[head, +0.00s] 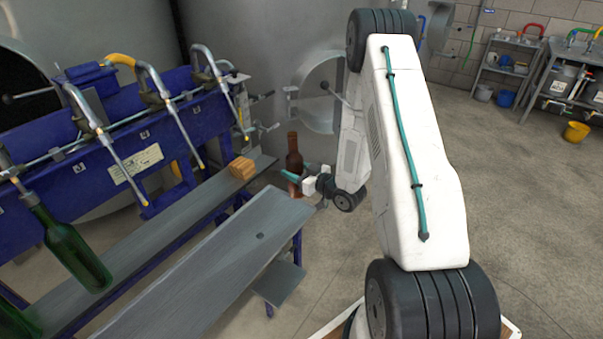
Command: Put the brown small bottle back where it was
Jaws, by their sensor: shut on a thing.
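The brown small bottle (294,160) is upright in the head view, right of the bench's far end and in front of the grey tank. My gripper (297,178) is shut on it around its lower body. The teal fingers cover part of the bottle. It appears held in the air, but I cannot tell its exact height or distance from the bench. The place it came from is not marked in this view.
A blue filling machine (115,165) with hooked spouts stands at left, above a grey bench (205,275). A wooden block (242,168) lies at the shelf's far end. Open floor (520,210) lies at right.

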